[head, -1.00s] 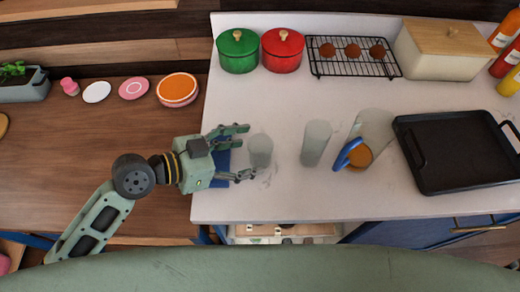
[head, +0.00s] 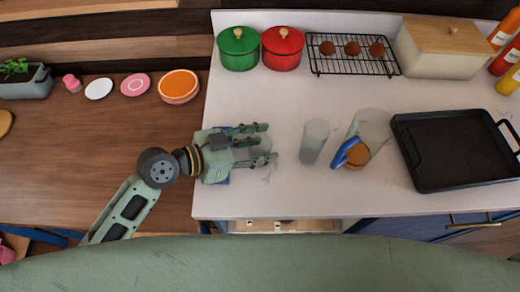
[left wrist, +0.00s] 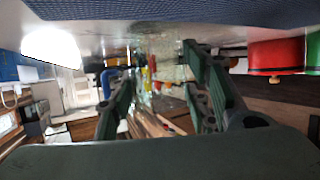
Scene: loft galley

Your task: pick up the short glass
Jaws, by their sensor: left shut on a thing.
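The short glass (head: 262,147), clear and faintly frosted, stands near the left end of the white counter. My right gripper does not show.
A taller frosted glass (head: 314,141) stands just right of the gripper. Beyond it are a clear jug (head: 373,128) with a blue handle and a black tray (head: 455,150). Green (head: 238,50) and red (head: 282,50) pots and a wire rack (head: 352,68) stand behind.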

